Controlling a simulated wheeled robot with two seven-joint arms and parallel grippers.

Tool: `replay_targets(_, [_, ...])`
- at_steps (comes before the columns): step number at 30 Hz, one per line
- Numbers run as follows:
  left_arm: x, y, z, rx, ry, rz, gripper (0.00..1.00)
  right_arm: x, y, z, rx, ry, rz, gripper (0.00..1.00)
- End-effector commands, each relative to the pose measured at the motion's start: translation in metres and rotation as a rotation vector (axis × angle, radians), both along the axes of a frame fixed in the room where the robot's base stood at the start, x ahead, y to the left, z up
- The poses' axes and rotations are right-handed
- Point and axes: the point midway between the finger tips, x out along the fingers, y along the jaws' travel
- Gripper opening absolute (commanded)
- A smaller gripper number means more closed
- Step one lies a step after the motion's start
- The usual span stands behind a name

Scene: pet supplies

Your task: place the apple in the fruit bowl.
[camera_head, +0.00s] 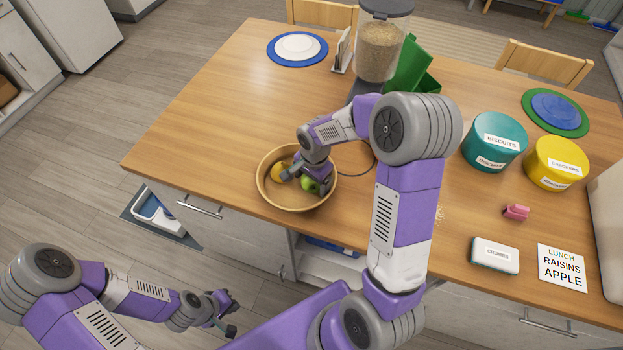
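The fruit bowl (268,194) is a round wooden bowl near the front edge of the table. A green apple (310,185) is inside it, at the right side. A yellow-orange fruit (278,172) lies at the bowl's left. My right gripper (308,181) reaches down into the bowl, with its fingers around the apple and partly hiding it. I cannot tell whether the fingers press on the apple. My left gripper (231,312) is empty, low in front of the cabinets, with its fingers apart.
A grain dispenser (380,50) and a green box (412,68) stand behind the bowl. The table left of the bowl is clear.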

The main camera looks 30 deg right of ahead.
Motion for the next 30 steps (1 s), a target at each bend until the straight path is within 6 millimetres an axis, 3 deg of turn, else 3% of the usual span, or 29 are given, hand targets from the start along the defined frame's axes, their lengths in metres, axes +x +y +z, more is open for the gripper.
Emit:
replay_targets(8, [0.0, 0.0, 0.003, 0.0, 0.0, 0.0, 0.0, 0.0, 0.0, 0.011, -0.001, -0.003, 0.0, 0.87])
replay_targets(21, [0.0, 0.0, 0.016, 0.0, 0.0, 0.0, 0.0, -0.005, -0.002, 0.099, 0.0, -0.005, 0.0, 0.87])
replay_targets(30, [0.0, 0.0, 0.018, 0.0, 0.0, 0.0, 0.0, -0.007, -0.003, 0.121, 0.0, -0.001, 0.001, 0.87])
